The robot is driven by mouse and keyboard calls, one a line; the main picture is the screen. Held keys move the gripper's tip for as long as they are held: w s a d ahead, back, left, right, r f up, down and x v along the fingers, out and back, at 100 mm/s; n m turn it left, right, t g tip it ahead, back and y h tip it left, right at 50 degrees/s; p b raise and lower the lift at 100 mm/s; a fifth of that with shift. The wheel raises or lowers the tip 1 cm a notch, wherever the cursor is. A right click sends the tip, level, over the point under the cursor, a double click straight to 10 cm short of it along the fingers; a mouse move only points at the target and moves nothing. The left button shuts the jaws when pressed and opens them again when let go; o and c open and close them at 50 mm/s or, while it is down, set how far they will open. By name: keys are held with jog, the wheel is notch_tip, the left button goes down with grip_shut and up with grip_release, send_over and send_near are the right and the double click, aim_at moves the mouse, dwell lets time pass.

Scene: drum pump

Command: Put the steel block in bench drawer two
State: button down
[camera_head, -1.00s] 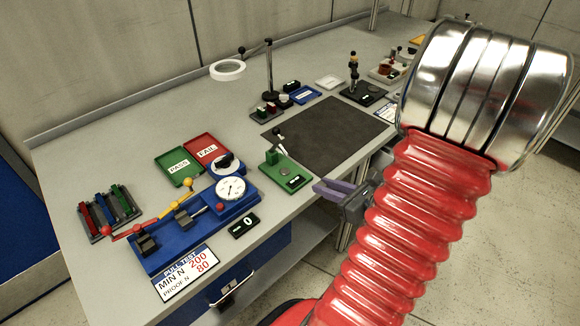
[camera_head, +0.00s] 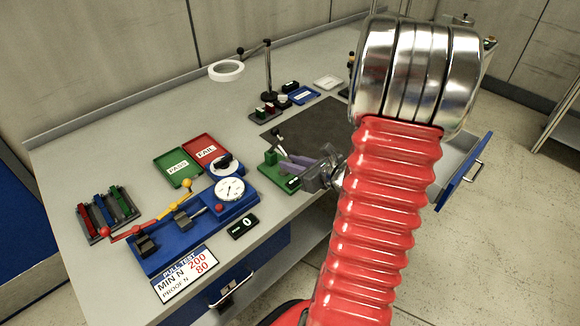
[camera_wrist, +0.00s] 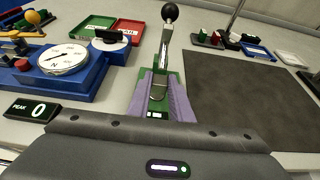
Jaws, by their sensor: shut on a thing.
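My gripper (camera_head: 288,166) is at the green fixture (camera_head: 271,158) on the bench, its purple fingers pointing left. In the wrist view the fingers (camera_wrist: 161,98) are shut on a small grey metal piece (camera_wrist: 157,88), which I take for the steel block. The fingers hide most of it, and I cannot tell whether it still touches the fixture. A metal lever with a black ball (camera_wrist: 170,13) rises just beyond the fingertips. An open blue-fronted drawer (camera_head: 462,172) sticks out at the right, partly behind my arm; its number does not show.
The blue pull tester (camera_head: 190,232) with its dial and the peak display (camera_head: 243,227) stand left of my gripper. A dark mat (camera_wrist: 250,95) lies to the right. Green and red trays (camera_head: 203,150) and a lamp stand (camera_head: 269,75) are farther back. Another drawer handle (camera_head: 232,291) is below.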

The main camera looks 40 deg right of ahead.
jog(key=shift+w, duration=0.1)
jog(key=shift+w+a, duration=0.1)
jog(key=shift+w, duration=0.6)
jog(key=shift+w+f, duration=0.15)
jog(key=shift+f, duration=1.4)
jog(key=shift+f, duration=0.2)
jog(key=c, duration=1.6)
grip_release()
jog(key=v, duration=1.4)
